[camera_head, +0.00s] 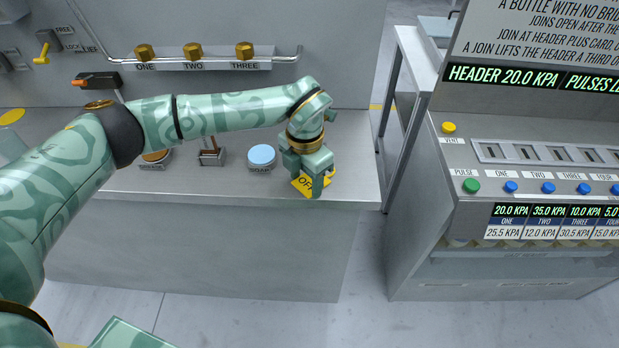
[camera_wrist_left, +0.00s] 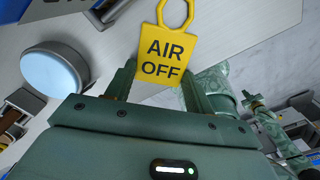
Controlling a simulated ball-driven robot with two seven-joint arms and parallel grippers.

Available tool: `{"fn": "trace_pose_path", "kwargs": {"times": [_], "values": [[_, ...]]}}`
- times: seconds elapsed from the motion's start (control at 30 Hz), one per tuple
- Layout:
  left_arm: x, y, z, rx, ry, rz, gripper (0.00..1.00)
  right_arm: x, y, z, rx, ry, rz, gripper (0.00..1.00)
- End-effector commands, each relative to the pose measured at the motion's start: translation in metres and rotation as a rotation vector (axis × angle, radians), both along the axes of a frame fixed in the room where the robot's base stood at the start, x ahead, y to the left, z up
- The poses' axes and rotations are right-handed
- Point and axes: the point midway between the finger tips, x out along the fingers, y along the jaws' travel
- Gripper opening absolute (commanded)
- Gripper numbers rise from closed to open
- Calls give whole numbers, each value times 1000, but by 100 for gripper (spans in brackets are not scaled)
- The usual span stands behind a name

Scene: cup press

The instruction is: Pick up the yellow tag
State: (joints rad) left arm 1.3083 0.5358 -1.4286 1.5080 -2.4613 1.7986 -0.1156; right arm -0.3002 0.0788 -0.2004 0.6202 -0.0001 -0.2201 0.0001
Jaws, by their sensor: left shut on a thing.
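The yellow tag (camera_head: 303,186), with dark lettering and a ring at one end, is at my left gripper (camera_head: 312,184), near the right end of the grey bench's front edge. In the left wrist view the tag (camera_wrist_left: 162,58) reads "AIR OFF" and sits between the two fingertips of the left gripper (camera_wrist_left: 158,85). The left gripper is shut on the tag and covers part of it in the head view. I cannot tell whether the tag touches the bench.
A round light-blue pad (camera_head: 262,155) stands on the bench (camera_head: 225,185) left of the gripper. A console (camera_head: 520,170) with buttons and displays stands to the right, across a floor gap.

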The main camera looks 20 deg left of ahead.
Motion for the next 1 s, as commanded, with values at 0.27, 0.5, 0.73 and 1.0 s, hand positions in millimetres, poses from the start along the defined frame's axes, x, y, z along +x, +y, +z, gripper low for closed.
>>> {"fn": "trace_pose_path", "kwargs": {"times": [0.27,0.5,0.73,1.0], "values": [[1,0,34,0,-7,0,29,5,0,13,-1,-11,0,0],[-30,-27,85,-1,-8,-7,29,11,0,31,0,-25,0,0],[-76,-65,116,0,-4,-7,29,14,0,43,0,-34,0,0],[-104,-89,129,1,0,-2,29,15,-1,46,-1,-36,0,0]]}}
